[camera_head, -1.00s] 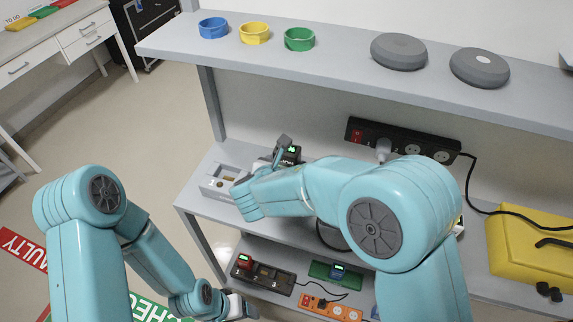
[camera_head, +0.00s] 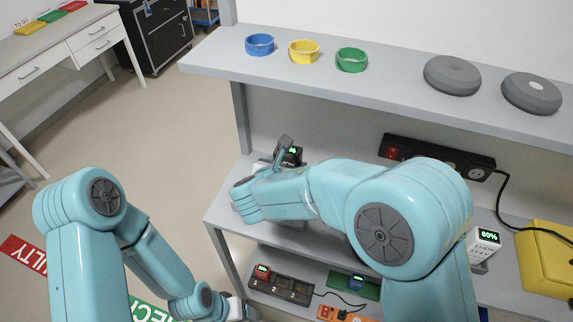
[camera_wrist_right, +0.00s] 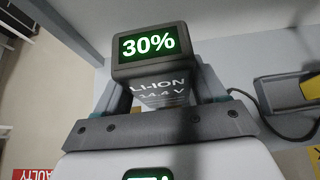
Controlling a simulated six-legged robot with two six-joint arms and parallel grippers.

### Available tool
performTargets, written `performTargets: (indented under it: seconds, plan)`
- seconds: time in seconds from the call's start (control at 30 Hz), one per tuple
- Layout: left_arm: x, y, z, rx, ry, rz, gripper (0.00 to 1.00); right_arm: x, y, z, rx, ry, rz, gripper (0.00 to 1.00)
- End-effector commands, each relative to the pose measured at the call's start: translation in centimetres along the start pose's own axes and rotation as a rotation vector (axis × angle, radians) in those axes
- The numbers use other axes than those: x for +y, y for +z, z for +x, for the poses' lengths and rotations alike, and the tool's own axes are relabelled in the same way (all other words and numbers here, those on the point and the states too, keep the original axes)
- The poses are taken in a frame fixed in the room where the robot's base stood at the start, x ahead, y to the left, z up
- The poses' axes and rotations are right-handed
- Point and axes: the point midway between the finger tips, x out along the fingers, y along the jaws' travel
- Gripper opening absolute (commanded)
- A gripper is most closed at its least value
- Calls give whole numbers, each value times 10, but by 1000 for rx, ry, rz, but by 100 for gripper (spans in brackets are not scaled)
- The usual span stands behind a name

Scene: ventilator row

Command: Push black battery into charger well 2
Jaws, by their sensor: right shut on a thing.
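My right gripper (camera_head: 281,156) is shut on the black battery (camera_head: 290,157), above the middle shelf. In the right wrist view the battery (camera_wrist_right: 150,62) sits between the fingers, its lit face reading 30%, with "LI-ION 14.4 V" below. The dark charger (camera_head: 297,296) lies on the lower shelf, with wells marked 1, 2 and 3. A red battery (camera_head: 262,272) stands in well 1. Well 2 looks empty and is below and apart from the held battery. My left gripper (camera_head: 242,310) is low, near the lower shelf's left end; its fingers are too small to judge.
A white unit reading 60% (camera_head: 485,240), a yellow case (camera_head: 545,262) and a black power strip (camera_head: 398,149) are to the right. The upper shelf (camera_head: 400,92) overhangs.

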Motion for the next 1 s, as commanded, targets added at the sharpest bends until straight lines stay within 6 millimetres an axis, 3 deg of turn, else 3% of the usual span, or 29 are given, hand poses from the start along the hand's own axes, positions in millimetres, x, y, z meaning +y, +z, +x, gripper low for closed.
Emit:
performTargets:
  seconds: [0.83, 1.0]
  plan:
    - [-13, 0, 35, 0, 0, 0, 67, -1, -49, 31, -2, -1, 1, 16]
    - [-12, -1, 33, 0, 0, 0, 67, 0, -46, 29, -3, 0, 2, 16]
